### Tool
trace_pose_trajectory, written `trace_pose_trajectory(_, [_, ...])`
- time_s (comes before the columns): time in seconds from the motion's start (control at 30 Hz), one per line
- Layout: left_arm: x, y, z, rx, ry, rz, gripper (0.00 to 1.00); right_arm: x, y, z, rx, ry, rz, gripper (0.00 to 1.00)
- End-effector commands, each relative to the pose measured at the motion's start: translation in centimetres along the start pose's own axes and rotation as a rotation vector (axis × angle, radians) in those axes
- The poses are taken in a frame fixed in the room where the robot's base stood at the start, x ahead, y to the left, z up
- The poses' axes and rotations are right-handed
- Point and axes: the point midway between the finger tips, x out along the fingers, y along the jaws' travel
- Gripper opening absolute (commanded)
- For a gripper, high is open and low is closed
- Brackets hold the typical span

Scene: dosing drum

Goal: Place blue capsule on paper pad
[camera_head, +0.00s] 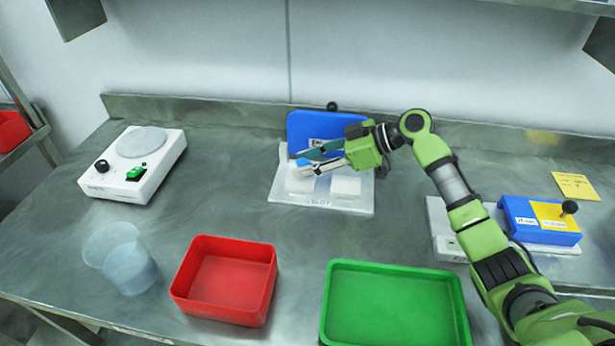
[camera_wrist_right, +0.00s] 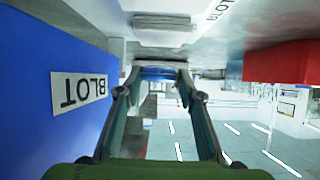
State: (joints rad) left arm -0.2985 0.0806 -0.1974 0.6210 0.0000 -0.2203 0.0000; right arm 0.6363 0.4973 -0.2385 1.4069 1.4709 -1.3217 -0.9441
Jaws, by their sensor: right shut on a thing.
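My right gripper (camera_head: 321,161) reaches in from the right over the white station marked BLOT (camera_head: 320,203) and is shut on the blue capsule (camera_head: 303,162). In the right wrist view the capsule (camera_wrist_right: 158,73) shows as a blue piece between the fingertips. Two white paper pads lie on the station: the left pad (camera_head: 300,184) is below the gripper in the picture, and the right pad (camera_head: 346,187) is beside it. A pad (camera_wrist_right: 165,22) also shows at the top of the right wrist view, apart from the capsule. My left gripper is not in view.
The station's blue upright panel (camera_head: 308,126) stands close behind the gripper. A red bin (camera_head: 227,240) and a green tray (camera_head: 338,290) are in front. A white stirrer plate (camera_head: 115,185) and clear cups (camera_head: 130,268) are at left. A blue-and-yellow device (camera_head: 540,236) is at right.

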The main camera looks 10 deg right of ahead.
Motion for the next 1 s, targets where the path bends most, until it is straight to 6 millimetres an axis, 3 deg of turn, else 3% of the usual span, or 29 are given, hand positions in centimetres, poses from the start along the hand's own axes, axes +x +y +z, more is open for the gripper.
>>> trace_pose_trajectory(0.03, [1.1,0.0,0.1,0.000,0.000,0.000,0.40,0.8,0.1,1.2,0.002,-0.001,-0.002,0.22])
trace_pose_trajectory(0.17, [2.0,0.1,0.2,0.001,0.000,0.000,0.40,1.6,0.1,2.8,0.002,0.000,-0.001,0.22])
trace_pose_trajectory(0.6, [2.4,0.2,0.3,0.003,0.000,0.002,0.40,1.9,0.1,3.3,0.000,0.000,0.000,0.22])
trace_pose_trajectory(0.63, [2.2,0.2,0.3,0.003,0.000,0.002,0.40,1.8,0.1,3.2,0.000,0.000,0.000,0.43])
trace_pose_trajectory(0.67, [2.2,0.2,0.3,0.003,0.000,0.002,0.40,1.8,0.1,3.1,0.000,0.000,0.000,0.50])
trace_pose_trajectory(1.0, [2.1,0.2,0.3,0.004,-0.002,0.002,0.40,1.8,0.1,3.1,0.001,0.000,0.000,0.52])
